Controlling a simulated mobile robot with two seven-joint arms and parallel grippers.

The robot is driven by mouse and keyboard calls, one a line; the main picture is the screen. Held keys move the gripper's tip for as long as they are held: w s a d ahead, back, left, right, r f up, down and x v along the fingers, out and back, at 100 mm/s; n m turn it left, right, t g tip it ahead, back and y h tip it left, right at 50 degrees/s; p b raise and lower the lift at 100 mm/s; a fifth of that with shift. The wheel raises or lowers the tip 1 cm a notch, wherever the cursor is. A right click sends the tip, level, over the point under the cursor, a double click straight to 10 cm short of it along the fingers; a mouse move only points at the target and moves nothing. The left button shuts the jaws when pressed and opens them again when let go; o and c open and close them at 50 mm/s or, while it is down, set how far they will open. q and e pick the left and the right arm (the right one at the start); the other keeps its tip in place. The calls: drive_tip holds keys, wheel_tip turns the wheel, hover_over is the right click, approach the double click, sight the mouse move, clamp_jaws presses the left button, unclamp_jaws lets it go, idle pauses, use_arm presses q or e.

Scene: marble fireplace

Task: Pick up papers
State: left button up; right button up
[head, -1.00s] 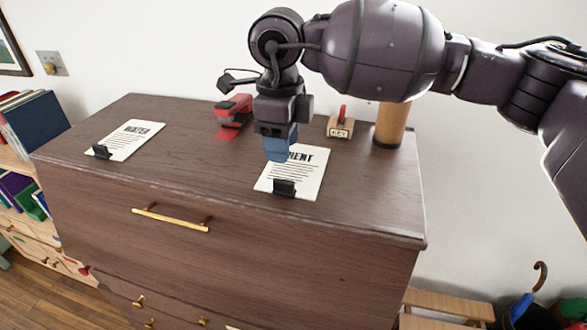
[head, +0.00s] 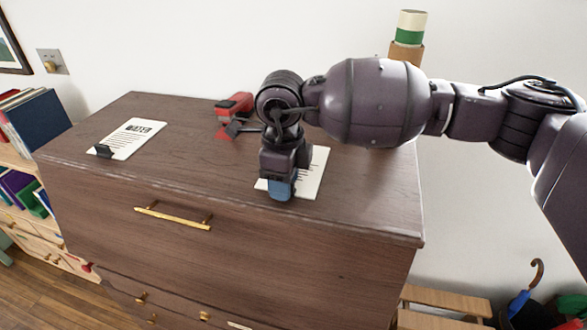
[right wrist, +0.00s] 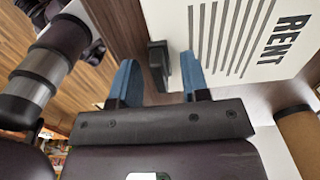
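A white printed paper (head: 314,178) lies on the dresser top, partly hidden by my right arm. In the right wrist view this paper (right wrist: 236,40) reads "RENT", and a black clip (right wrist: 158,58) is at its edge. My right gripper (head: 281,192) is low over the paper's near edge. In the right wrist view its blue fingers (right wrist: 158,76) are apart, one on each side of the clip, with gaps visible. A second paper (head: 134,138) lies at the left of the dresser with a black clip (head: 104,152) at its near edge. My left gripper is out of view.
The brown dresser (head: 190,170) has a brass drawer handle (head: 172,219) on its front. A red stapler (head: 236,104) stands at the back. A banded cylinder (head: 409,40) is at the back right, partly hidden. The dresser top between the papers is clear.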

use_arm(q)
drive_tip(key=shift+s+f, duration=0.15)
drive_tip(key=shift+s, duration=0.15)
use_arm(e)
clamp_jaws()
